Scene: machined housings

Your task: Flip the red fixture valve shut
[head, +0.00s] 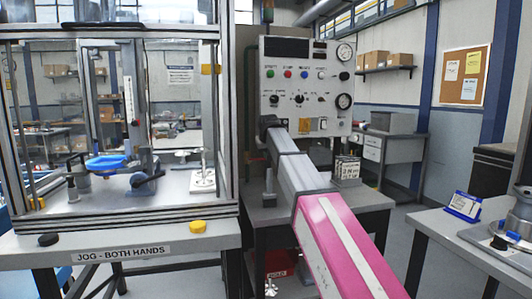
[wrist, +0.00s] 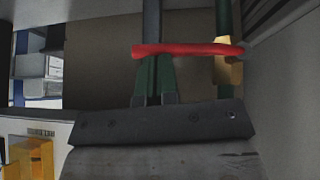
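The red fixture valve handle (wrist: 188,50) is a long red bar in the wrist view. It lies level across the upper middle of the picture. Its right end meets a brass valve body (wrist: 229,72) on an upright green pipe (wrist: 224,18). My gripper (wrist: 153,58) has its two narrow fingers close together, with nothing seen between them. The fingertips are at the left part of the handle, which crosses over them; I cannot tell whether they touch. In the head view my arm reaches to the control panel, and the fingertips and valve handle are hidden.
A control panel (head: 304,85) with knobs and gauges stands behind my arm. A glazed press frame (head: 228,120) is close on the left. A bench (head: 440,240) stands at the right. The wrist view shows a pale wall (wrist: 285,90) right of the pipe.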

